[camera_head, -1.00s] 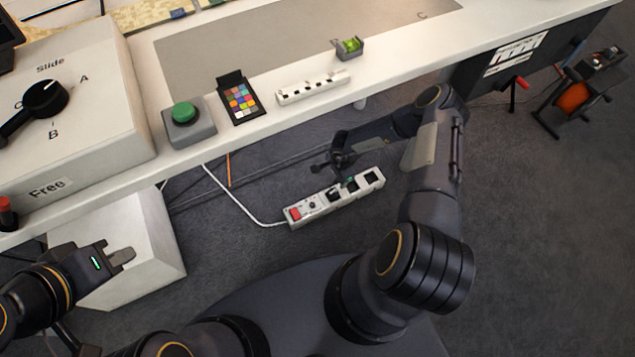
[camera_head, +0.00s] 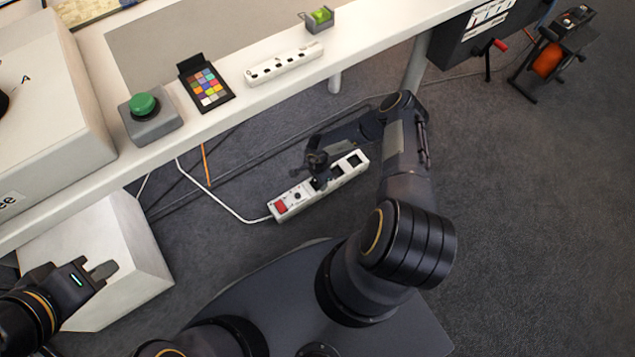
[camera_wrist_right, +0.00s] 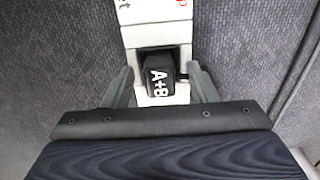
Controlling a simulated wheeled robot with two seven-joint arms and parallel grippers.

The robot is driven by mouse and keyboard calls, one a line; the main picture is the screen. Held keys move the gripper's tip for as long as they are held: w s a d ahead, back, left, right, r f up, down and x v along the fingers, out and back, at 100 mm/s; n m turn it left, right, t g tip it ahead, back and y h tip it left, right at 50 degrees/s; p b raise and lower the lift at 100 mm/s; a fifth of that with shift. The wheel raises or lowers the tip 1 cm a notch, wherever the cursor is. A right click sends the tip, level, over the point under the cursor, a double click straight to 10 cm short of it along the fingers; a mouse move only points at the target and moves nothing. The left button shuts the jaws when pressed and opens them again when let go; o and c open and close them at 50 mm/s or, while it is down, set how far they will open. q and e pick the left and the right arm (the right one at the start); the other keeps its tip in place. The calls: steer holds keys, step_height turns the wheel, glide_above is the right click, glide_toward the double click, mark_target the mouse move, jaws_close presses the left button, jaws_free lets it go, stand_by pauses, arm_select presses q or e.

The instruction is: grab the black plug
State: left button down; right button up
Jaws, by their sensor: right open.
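The black plug (camera_wrist_right: 158,75), marked "A+B" in white, sits in the white power strip (camera_wrist_right: 155,32) on the floor. In the wrist view my right gripper (camera_wrist_right: 160,84) is open, with one finger on each side of the plug and a gap to it. In the head view the strip (camera_head: 309,193) lies below the table edge. My right gripper (camera_head: 318,174) is over its middle and hides much of the plug there. My left gripper (camera_head: 103,270) is at the lower left, away from the strip; its finger opening cannot be made out.
A white cable (camera_head: 222,205) runs from the strip's left end. The white table (camera_head: 235,105) overhangs behind, carrying a green button (camera_head: 142,104), a colour chart (camera_head: 206,86) and another strip (camera_head: 284,65). A white box (camera_head: 125,250) stands at left.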

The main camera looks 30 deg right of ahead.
steer(key=c, duration=1.1)
steer(key=shift+r, duration=0.1)
